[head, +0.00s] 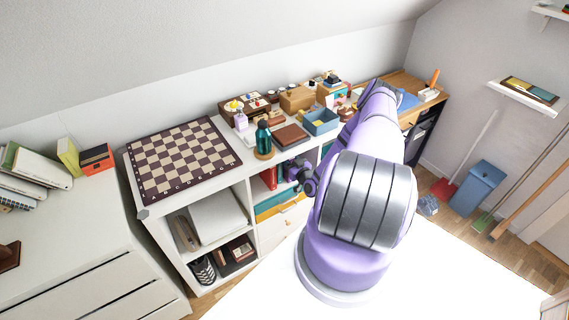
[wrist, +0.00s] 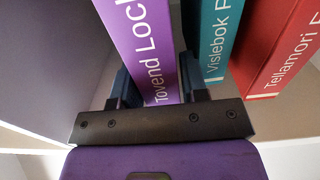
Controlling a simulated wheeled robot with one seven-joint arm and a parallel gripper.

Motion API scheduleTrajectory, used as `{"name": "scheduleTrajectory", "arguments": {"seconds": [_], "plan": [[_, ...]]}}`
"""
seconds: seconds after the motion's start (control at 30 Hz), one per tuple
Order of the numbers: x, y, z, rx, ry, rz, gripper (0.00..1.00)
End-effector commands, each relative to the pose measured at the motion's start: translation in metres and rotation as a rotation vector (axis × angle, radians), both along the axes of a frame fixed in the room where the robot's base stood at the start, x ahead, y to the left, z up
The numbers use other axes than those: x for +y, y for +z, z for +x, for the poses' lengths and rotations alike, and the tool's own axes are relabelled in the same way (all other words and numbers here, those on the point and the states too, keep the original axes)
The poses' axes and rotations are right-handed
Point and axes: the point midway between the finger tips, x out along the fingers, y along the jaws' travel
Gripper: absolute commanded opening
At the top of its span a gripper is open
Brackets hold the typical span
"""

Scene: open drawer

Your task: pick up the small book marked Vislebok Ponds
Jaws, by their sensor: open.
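The teal book marked "Vislebok P…" (wrist: 216,40) stands upright in the wrist view, its spine towards me and the rest of its title cut off. A purple book marked "Tovend Loc…" (wrist: 145,40) stands to its left. My gripper (wrist: 154,70) is open, with one finger on each side of the purple book's spine. The right finger is between the purple and teal spines; I cannot tell if it touches either. The teal book is outside the jaws. In the head view my gripper (head: 300,174) is at the shelf unit's front, where the teal book cannot be made out.
A red book marked "Tellamori" (wrist: 283,50) stands right of the teal one. A grey compartment wall (wrist: 45,60) is at left, with free room before the purple book. The white shelf unit (head: 148,213) carries a chessboard (head: 180,160) and a blue box (head: 320,122).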

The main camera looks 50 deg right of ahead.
Motion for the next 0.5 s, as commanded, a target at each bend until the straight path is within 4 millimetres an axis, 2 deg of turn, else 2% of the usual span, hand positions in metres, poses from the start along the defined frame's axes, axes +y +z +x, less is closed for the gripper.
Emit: {"name": "scheduleTrajectory", "arguments": {"seconds": [0.03, 0.2, 0.5], "plan": [[0.0001, 0.0, -0.0001, 0.0, 0.0, 0.0, 0.38], [0.0001, 0.0, -0.0002, 0.0, 0.0, 0.0, 0.0], [0.0, 0.0019, 0.0001, -0.002, 0.0, 0.0, 0.0]]}}
